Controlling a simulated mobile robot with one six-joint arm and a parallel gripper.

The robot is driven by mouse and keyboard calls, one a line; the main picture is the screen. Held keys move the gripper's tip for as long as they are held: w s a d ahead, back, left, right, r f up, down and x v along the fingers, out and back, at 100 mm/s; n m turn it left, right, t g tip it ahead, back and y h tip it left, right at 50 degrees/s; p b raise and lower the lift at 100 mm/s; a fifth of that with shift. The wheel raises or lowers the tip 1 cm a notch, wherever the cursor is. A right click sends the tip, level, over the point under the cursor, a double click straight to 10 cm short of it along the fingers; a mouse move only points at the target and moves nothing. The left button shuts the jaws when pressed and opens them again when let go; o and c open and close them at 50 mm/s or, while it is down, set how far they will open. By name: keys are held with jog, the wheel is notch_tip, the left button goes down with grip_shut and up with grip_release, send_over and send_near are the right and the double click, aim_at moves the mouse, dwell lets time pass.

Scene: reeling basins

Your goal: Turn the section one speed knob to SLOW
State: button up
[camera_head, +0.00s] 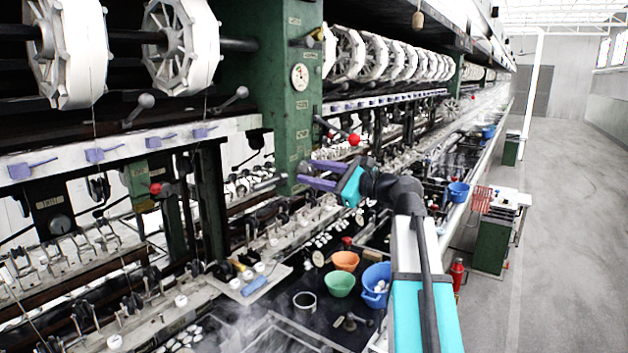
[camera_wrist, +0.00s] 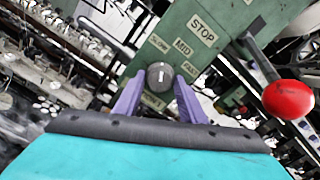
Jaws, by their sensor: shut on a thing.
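The speed knob (camera_wrist: 160,75) is a dark grey round knob with a white mark, seen in the wrist view on a green panel (camera_wrist: 225,15). Labels SLOW (camera_wrist: 158,43), MID (camera_wrist: 183,47) and FAST (camera_wrist: 190,68) stand around it. The white mark runs almost upright in this tilted view; I cannot tell for certain which label it meets. My gripper (camera_head: 312,175), with purple fingers, reaches the green post (camera_head: 290,115) in the head view. Its fingers lie on both sides of the knob, shut on it. In the head view the knob is not clearly visible.
A STOP label (camera_wrist: 203,28) and a lever with a red ball (camera_wrist: 288,99) are close right of the fingers. White reels (camera_head: 350,55) line the machine. Coloured bowls (camera_head: 340,283) stand below my arm. The aisle floor (camera_head: 560,230) at right is clear.

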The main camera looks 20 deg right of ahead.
jog(key=shift+n+b, duration=0.9)
jog(key=shift+n, duration=0.7)
jog(key=shift+d, duration=0.1)
jog(key=o, duration=0.8)
jog(key=shift+o, duration=0.2)
jog(key=b+v, duration=0.3)
jog(key=v, duration=1)
jog(key=shift+s+d, duration=0.25)
jog(key=shift+s, duration=0.05)
